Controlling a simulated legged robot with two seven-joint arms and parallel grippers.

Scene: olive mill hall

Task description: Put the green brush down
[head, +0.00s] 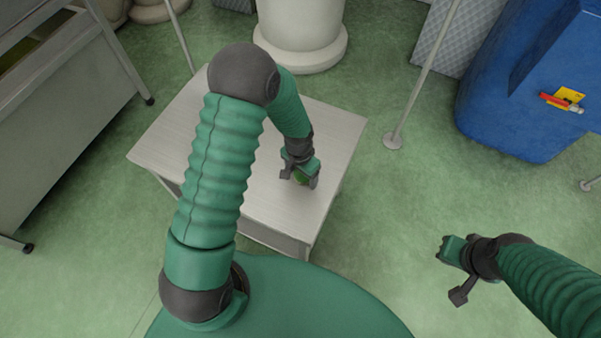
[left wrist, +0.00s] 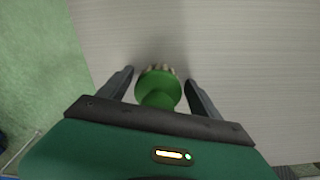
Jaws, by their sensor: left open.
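The green brush (left wrist: 159,90) shows in the left wrist view with a round green top and pale bristles at its far edge. It is between the two dark fingers of my left gripper (left wrist: 160,88), with a gap on each side. In the head view my left gripper (head: 299,180) is low over the right part of the pale table (head: 325,128), and only a bit of green shows there. The brush appears to be at the tabletop, but its contact is hidden. My right gripper (head: 452,272) is open and empty over the green floor at the right.
A large pale round pedestal (head: 300,38) stands behind the table. A blue container (head: 520,90) is at the right back, with thin posts (head: 425,75) near it. A grey metal bench (head: 60,110) is at the left. The tabletop around the left gripper is mostly clear.

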